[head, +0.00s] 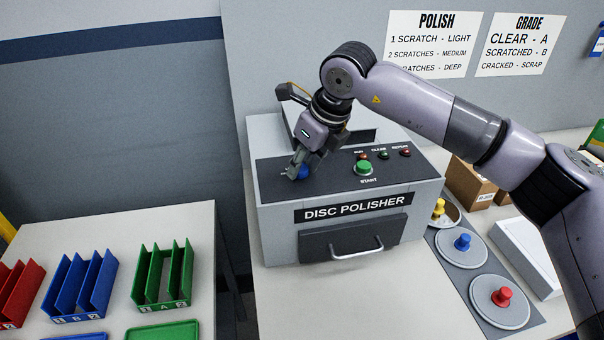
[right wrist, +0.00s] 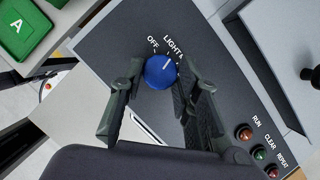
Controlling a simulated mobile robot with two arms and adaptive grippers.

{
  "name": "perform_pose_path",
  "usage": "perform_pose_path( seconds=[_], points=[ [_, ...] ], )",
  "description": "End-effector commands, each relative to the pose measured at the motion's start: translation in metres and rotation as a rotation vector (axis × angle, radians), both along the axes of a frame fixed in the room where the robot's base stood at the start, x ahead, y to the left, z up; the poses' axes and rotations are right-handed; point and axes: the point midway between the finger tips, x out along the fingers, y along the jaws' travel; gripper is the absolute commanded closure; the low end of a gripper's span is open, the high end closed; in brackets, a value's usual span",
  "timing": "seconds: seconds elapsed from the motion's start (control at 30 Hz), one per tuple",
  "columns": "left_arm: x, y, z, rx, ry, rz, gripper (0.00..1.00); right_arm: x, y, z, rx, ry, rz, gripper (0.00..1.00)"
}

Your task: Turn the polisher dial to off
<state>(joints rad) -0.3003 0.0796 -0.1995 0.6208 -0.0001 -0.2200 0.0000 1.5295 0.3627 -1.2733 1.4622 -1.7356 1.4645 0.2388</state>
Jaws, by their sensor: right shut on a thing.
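The disc polisher (head: 275,218) is a grey box with a dark sloped control panel. Its blue dial (right wrist: 160,73) sits between the fingers of my right gripper (right wrist: 152,92) in the right wrist view. The dial's white mark points up and right, on the LIGHT side and away from the OFF label (right wrist: 153,44). In the head view my right gripper (head: 299,172) reaches down onto the blue dial (head: 304,172), which it partly hides. The gripper is shut on the dial. My left gripper is not in view.
A green START button (head: 364,168) and small RUN, CLEAR and REPEAT lamps (head: 382,154) lie right of the dial. A drawer handle (head: 357,249) sticks out in front. Discs with coloured knobs (head: 499,302) stand at right; coloured racks (head: 163,273) stand on the left table.

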Motion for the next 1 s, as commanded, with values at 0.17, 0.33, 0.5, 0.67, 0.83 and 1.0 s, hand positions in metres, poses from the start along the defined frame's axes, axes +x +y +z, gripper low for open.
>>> perform_pose_path(
  seconds=[0.17,0.33,0.5,0.67,0.83,1.0],
  points=[
    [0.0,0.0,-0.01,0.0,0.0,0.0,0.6,0.002,-0.001,-0.001,0.001,0.0,0.163,0.98],
    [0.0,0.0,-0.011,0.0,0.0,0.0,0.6,0.003,-0.002,0.001,0.001,0.001,0.323,0.98],
    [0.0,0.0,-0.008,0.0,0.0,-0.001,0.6,0.005,-0.002,0.002,0.001,0.001,0.477,0.98],
    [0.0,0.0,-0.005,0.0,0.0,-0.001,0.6,0.006,-0.002,0.002,0.001,0.0,0.601,0.98],
    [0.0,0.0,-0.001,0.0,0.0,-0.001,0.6,0.006,-0.002,0.002,0.0,-0.001,0.703,0.98],
    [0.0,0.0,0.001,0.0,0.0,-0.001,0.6,0.007,-0.003,0.002,-0.002,-0.003,0.77,0.98]
  ],
)
